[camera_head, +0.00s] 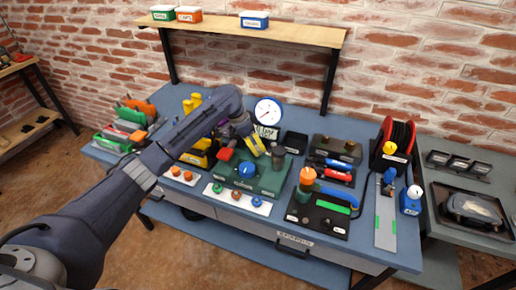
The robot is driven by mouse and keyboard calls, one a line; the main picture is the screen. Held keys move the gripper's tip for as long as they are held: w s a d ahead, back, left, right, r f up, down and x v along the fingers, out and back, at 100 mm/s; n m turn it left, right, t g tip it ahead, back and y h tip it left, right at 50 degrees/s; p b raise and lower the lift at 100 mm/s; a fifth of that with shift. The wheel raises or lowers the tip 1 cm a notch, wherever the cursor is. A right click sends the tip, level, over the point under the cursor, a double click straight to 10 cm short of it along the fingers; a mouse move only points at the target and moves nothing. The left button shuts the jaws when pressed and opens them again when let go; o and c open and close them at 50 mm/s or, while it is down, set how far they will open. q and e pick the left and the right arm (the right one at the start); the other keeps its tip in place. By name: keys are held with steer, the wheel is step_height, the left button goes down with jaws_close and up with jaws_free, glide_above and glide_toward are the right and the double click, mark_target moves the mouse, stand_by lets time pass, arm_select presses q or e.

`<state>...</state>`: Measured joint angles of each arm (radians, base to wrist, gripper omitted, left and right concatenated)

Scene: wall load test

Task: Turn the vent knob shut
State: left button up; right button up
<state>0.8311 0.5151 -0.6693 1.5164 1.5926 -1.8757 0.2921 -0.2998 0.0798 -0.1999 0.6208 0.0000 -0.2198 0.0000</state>
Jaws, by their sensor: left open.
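A green test unit (268,184) sits on the middle of the blue bench. It carries a blue knob (247,170) near its centre and a dark cylinder (278,154) at its right rear. A red part (225,154) shows at its left rear, partly beside my arm. The labels are too small to read, so I cannot tell which one is the vent knob. My left gripper (258,147) is above the rear of the unit, behind the blue knob, with yellowish fingers. It is open, and I see nothing held in it. My right gripper is not in view.
A round white gauge (268,111) stands behind the unit. A white strip with coloured knobs (238,200) lies in front. A black tray with an orange-topped part (307,179) is to the right, a red hose reel (395,142) farther right. A wooden shelf (245,31) spans above.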

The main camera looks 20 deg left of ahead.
mark_target(258, 148)
arm_select(q)
steer(key=shift+x, duration=1.5)
